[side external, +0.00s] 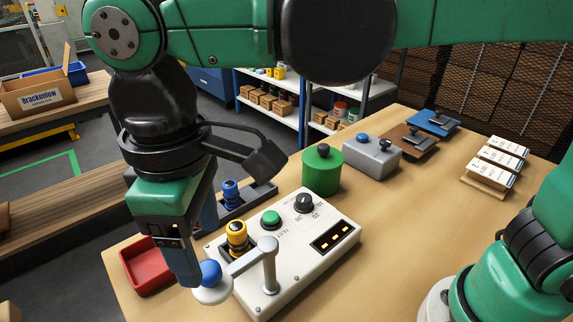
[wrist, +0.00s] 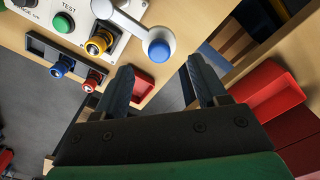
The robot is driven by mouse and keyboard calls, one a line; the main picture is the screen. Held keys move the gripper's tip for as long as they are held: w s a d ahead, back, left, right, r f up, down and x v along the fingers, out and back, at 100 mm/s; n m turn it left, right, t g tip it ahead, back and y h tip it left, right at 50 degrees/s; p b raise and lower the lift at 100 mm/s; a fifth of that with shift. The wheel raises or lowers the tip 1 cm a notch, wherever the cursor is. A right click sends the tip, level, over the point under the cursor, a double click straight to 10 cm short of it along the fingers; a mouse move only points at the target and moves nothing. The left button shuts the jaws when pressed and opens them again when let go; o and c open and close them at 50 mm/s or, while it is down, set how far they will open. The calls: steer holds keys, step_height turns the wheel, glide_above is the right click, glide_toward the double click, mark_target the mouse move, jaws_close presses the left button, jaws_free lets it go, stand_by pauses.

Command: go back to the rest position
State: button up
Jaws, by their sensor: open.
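My gripper (side external: 190,280) hangs low at the left, its fingers pointing down beside the lever's blue ball (side external: 210,272). In the wrist view my gripper (wrist: 163,75) has its two dark fingers spread with nothing held between them. There, the blue ball (wrist: 159,50) on its pale lever arm (wrist: 135,28) shows just past the fingertips, outside the gap. The lever stands on a white test panel (side external: 305,270) with a green button (side external: 270,219), a black dial (side external: 304,203) and a yellow-ringed plug (side external: 236,233).
A red tray (side external: 142,277) lies left of the panel. A dark holder (side external: 262,193) carries a blue plug (side external: 231,192). A green cylinder (side external: 322,172), a grey button box (side external: 371,157) and white cards (side external: 497,158) stand farther back. The table between panel and cards is clear.

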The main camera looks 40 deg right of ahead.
steer(key=shift+r, duration=0.75)
steer(key=w+d+f+m+t, duration=0.1)
steer(key=d+f+m+t, duration=0.1)
steer(key=d, duration=0.6)
steer(key=w+d+f+m+t, duration=0.1)
steer(key=d+m, duration=0.3)
steer(key=d, duration=0.4)
steer(key=d+f+m+t, duration=0.3)
steer(key=d+t, duration=0.1)
steer(key=d, duration=0.4)
steer(key=shift+w+f, duration=0.4)
